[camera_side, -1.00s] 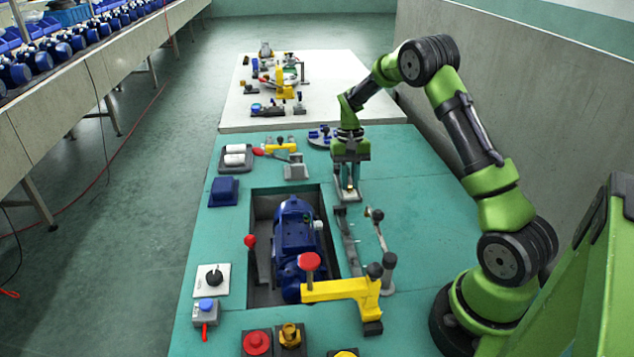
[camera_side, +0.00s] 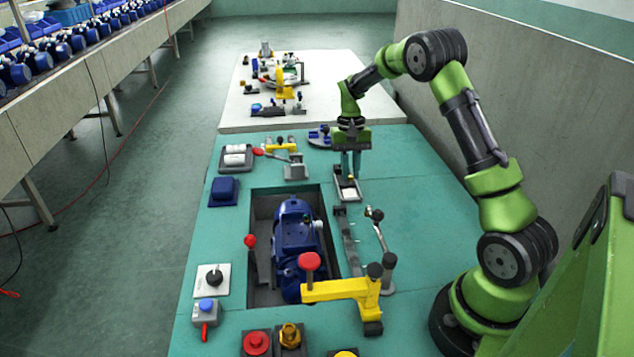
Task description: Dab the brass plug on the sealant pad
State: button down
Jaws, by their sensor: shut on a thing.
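My gripper (camera_side: 351,173) points straight down over the sealant pad, with its fingertips a little above it. It is shut on the brass plug, which is too small and too covered by the fingers to make out clearly now. The sealant pad (camera_side: 348,194) is a pale patch in a small grey tray, lying on the teal bench right of the blue pump's recess. The fingers overlap the far end of the tray in this view, and most of the pad's near part is bare to sight.
A blue pump (camera_side: 296,240) sits in a dark recess. A grey bar and lever (camera_side: 377,228) stand just in front of the pad. A yellow clamp arm (camera_side: 340,288) crosses the recess's near end. A brass hex fitting (camera_side: 289,335) sits at the front. The bench right of the pad is clear.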

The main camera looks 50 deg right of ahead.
jog(key=shift+r, duration=1.85)
